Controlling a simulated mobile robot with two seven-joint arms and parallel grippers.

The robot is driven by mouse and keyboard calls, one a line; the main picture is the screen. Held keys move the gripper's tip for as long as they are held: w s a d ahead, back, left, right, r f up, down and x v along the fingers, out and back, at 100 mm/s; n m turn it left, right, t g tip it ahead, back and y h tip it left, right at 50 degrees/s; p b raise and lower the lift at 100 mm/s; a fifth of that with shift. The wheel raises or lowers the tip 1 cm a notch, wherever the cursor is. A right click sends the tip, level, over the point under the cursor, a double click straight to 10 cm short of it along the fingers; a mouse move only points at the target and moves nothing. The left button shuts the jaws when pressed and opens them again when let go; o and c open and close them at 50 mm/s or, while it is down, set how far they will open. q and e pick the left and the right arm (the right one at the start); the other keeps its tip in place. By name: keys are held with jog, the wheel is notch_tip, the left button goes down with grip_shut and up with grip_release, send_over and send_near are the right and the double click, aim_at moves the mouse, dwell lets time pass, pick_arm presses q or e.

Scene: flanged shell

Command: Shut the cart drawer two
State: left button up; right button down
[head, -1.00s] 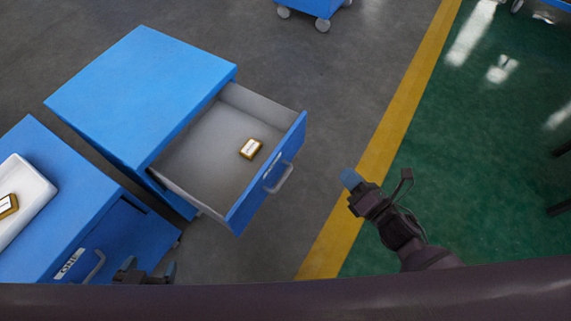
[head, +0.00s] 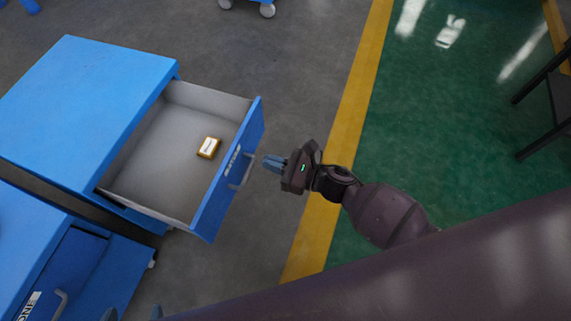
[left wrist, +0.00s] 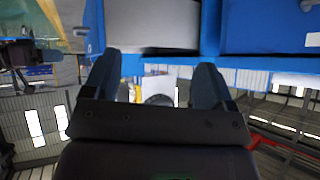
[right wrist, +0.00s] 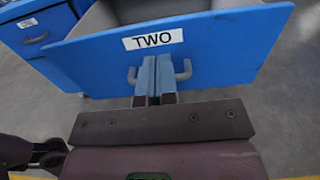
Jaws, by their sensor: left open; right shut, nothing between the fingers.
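The blue cart drawer labelled TWO (head: 208,205) stands pulled out of its blue cart (head: 85,100). A small gold box with a white label (head: 208,147) lies on the drawer's grey floor. My right gripper (head: 268,161) is shut and empty, pointing at the drawer front close to its handle (head: 240,176). In the right wrist view, the shut fingers (right wrist: 155,75) lie between the two ends of the handle, below the TWO label (right wrist: 153,39); contact cannot be told. My left gripper (left wrist: 157,75) is open and empty; its fingertips (head: 132,315) just show at the head view's bottom edge.
A second blue cart, labelled ONE, (head: 30,235) stands at the lower left with its drawer shut. Grey floor and a yellow line (head: 352,110) lie right of the drawer. A dark chair (head: 545,100) is at the far right.

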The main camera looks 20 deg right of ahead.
aim_at(234, 152)
jog(key=x, duration=0.7)
jog(key=shift+w+a+b, duration=0.15)
jog(key=shift+a+b, duration=0.1)
jog(key=shift+b, duration=0.15)
jog(key=shift+a, duration=0.1)
